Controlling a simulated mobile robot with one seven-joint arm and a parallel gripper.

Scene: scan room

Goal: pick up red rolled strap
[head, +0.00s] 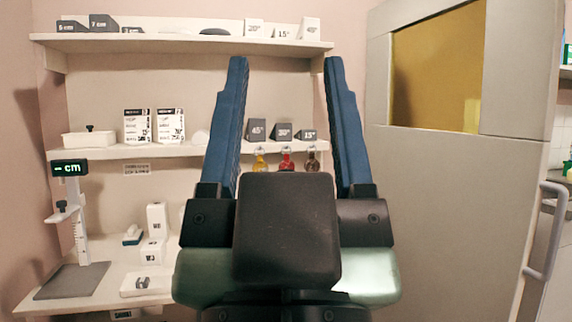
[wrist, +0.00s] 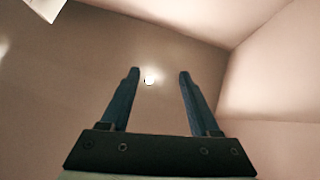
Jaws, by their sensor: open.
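A small red item, which looks like the red rolled strap (head: 286,161), hangs under the middle shelf in the head view. A yellow one (head: 260,162) hangs to its left and a dark brown one (head: 312,161) to its right. My gripper (head: 285,64) is open and empty, with its two blue fingers pointing up. In the picture the red strap lies between the fingers, but it is farther back and apart from them. The gripper palm covers what is below the strap. The wrist view shows the open fingers (wrist: 158,73) against bare ceiling and walls, with no strap.
The middle shelf (head: 190,151) carries grey angle wedges (head: 283,131), cards and a white tray. An upper shelf (head: 180,43) holds more wedges. A measuring stand (head: 80,235) is on the lower left counter. A large door (head: 450,190) with a window and handle fills the right.

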